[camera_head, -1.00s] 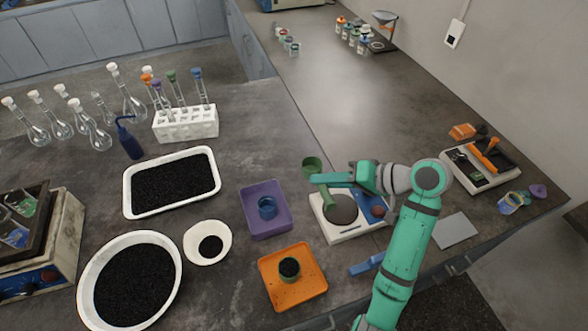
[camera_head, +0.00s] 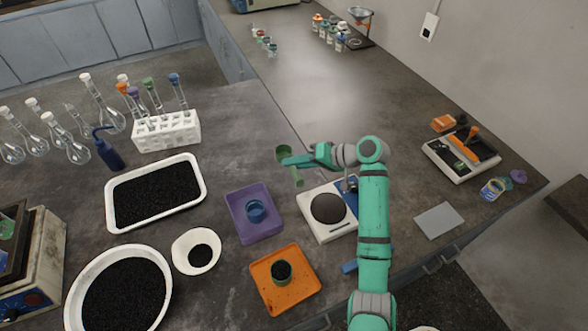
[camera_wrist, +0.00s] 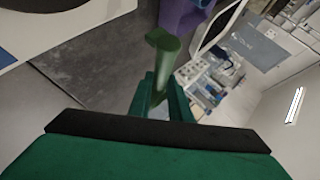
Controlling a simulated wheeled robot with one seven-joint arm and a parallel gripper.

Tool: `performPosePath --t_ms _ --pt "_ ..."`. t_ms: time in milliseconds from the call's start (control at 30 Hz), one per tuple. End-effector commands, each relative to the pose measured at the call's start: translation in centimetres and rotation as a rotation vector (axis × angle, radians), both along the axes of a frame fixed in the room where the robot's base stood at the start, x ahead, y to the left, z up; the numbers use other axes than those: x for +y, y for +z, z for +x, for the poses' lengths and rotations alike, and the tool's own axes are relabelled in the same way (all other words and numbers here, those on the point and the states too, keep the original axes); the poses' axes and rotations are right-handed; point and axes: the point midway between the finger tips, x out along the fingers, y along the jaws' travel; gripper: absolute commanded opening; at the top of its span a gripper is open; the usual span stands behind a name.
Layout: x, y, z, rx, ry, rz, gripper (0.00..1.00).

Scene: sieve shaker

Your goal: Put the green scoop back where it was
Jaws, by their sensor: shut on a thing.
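The green scoop (camera_head: 284,153) is held by my gripper (camera_head: 297,163) in the head view, above the counter behind the scale and the purple tray. Its cup is at the upper left and its handle hangs down past the fingers. In the wrist view the green scoop (camera_wrist: 162,42) rises from between the two green fingers (camera_wrist: 160,98), which are shut on it. The scoop looks tilted and clear of the counter.
A scale (camera_head: 316,228) with a round plate stands below the arm. A purple tray (camera_head: 239,216) and an orange tray (camera_head: 263,291) hold small cups. A white tray (camera_head: 194,163) of black grains, a white bowl (camera_head: 178,256) and a tube rack (camera_head: 150,141) stand left.

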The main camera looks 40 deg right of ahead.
Motion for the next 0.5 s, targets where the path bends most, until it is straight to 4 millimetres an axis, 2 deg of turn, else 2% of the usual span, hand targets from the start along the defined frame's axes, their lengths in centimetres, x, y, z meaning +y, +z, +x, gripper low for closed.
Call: performPosePath --t_ms 167,400,500 --pt "-0.2 -0.9 0.6 0.002 0.000 0.002 0.00" --pt "-0.3 -3.8 0.6 0.001 -0.001 0.000 0.00" --pt "-0.3 -3.9 0.7 0.001 0.000 -0.001 0.00"
